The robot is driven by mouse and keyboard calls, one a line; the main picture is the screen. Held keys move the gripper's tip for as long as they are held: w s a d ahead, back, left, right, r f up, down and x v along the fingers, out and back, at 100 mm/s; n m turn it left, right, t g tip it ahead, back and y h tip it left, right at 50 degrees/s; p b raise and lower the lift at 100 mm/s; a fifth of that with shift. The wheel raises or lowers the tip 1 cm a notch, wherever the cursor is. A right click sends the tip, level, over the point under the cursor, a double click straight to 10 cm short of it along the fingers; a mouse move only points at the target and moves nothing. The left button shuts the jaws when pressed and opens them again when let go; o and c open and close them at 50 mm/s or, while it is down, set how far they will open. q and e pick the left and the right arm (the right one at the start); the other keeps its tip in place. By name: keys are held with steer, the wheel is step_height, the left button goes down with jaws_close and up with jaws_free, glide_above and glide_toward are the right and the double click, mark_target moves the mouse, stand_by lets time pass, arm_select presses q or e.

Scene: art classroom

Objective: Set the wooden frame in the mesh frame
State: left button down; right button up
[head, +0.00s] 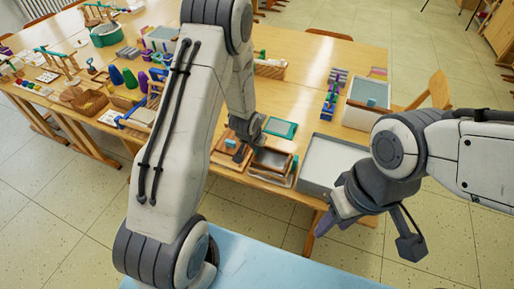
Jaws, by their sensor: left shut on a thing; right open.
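My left gripper (243,148) is low over the front of the wooden table, shut at the left edge of a brown wooden frame (291,166). The frame lies over or just above a lighter frame, which seems to be the mesh frame (268,181). Whether the two touch or are fully lined up cannot be told. The gripper and forearm hide part of the left side. My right gripper (368,238) is open and empty, in front of the table at the right, its fingers wide apart.
Another brown frame-like piece (225,159) lies just left of the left gripper. A green-rimmed tray (281,128) is behind. A large grey tray (330,160) stands to the right, and a white bin (361,116) behind it. Art supplies crowd the table's left part.

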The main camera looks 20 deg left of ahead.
arm_select(q)
steer(key=shift+f+b, duration=0.45)
steer(key=shift+f, duration=0.15)
stand_by(0.7)
stand_by(0.5)
steer(key=c, duration=0.8)
jaws_free()
steer(key=shift+c, duration=0.2)
steer(key=p+v, duration=0.1)
steer(key=v, duration=0.9)
steer(key=shift+r+p, duration=0.2)
steer(key=shift+p, duration=0.15)
steer(key=shift+s, duration=0.15)
